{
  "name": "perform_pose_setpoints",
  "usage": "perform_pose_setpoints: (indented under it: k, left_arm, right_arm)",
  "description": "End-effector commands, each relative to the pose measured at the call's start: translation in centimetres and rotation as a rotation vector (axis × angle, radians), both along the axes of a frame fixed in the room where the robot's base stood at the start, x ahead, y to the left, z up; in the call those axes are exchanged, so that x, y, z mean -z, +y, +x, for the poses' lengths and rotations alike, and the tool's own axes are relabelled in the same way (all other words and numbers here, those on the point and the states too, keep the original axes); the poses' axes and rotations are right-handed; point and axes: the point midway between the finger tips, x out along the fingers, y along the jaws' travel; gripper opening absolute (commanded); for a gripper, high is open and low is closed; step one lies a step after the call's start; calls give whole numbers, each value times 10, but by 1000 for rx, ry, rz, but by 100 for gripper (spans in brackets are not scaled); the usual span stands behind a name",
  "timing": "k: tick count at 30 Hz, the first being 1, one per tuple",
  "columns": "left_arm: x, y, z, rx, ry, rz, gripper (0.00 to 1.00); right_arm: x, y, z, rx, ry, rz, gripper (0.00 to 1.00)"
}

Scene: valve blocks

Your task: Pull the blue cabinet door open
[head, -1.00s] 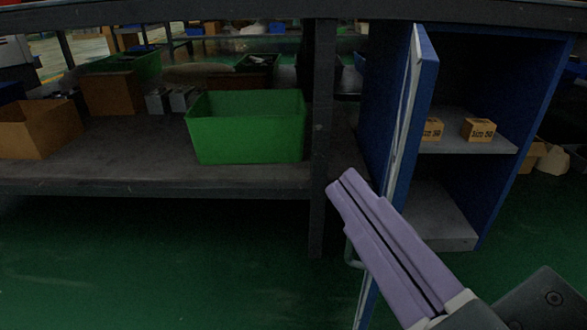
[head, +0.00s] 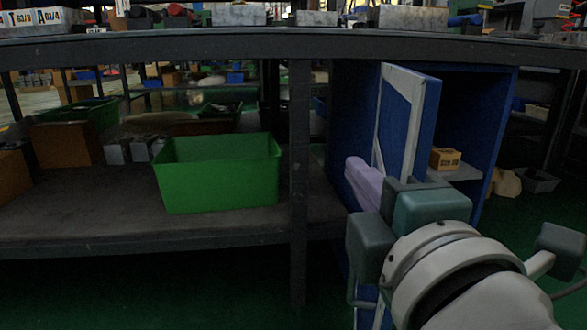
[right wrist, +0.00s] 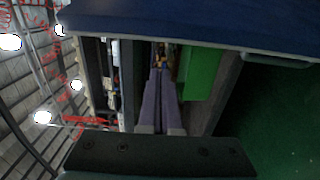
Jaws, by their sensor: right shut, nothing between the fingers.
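The blue cabinet (head: 495,150) stands under the right part of the workbench. Its door (head: 423,120) is swung out toward me, and part of the interior shows to its right. My right gripper (head: 358,170) has purple fingers, shut and empty, on the left side of the door. My wrist and forearm hide the lower door. In the right wrist view the fingers (right wrist: 161,78) point away from the camera; the blue door (right wrist: 200,22) crosses the top, with a handle (right wrist: 278,62) at right. I cannot tell if the fingers touch the door. My left gripper is out of view.
A green bin (head: 218,175) sits on the lower shelf left of a dark table leg (head: 299,180). A small box (head: 445,159) stands on the cabinet shelf. The bench edge (head: 200,46) runs across above. Green floor lies open below.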

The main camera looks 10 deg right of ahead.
Motion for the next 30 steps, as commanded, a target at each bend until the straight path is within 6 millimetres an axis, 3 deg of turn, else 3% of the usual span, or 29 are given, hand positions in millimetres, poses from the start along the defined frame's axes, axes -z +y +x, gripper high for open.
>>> perform_pose_setpoints:
  k: [3, 9, 23, 30]
  left_arm:
    - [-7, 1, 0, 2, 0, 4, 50]
    - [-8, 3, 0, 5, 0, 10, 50]
    - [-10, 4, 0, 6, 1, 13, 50]
    - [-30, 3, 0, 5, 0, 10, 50]
  right_arm:
    - [-1, -20, -7, 0, 2, -4, 0]
    - [0, -36, -13, -1, 1, -2, 0]
    - [1, -41, -15, -8, 2, -2, 0]
    - [1, -81, -25, -98, 7, -14, 0]
